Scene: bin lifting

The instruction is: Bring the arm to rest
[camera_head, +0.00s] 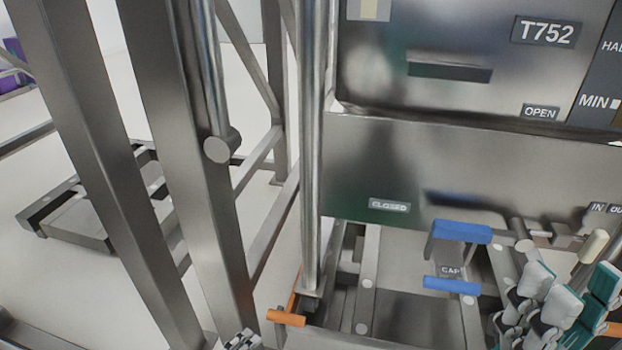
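My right gripper (560,308) shows at the bottom right corner, with white and teal finger parts. It is cut off by the picture edge, and I cannot tell whether it is open or shut. I see nothing held in it. It is just right of two blue handles, the upper one (462,232) and the lower one (451,285), apart from them in the picture.
A steel machine with a T752 label (547,32) fills the upper right. Thick steel posts (100,170) stand at the left and a thin upright pole (312,150) in the middle. An orange handle (287,318) sticks out low. Pale floor (60,285) shows at the left.

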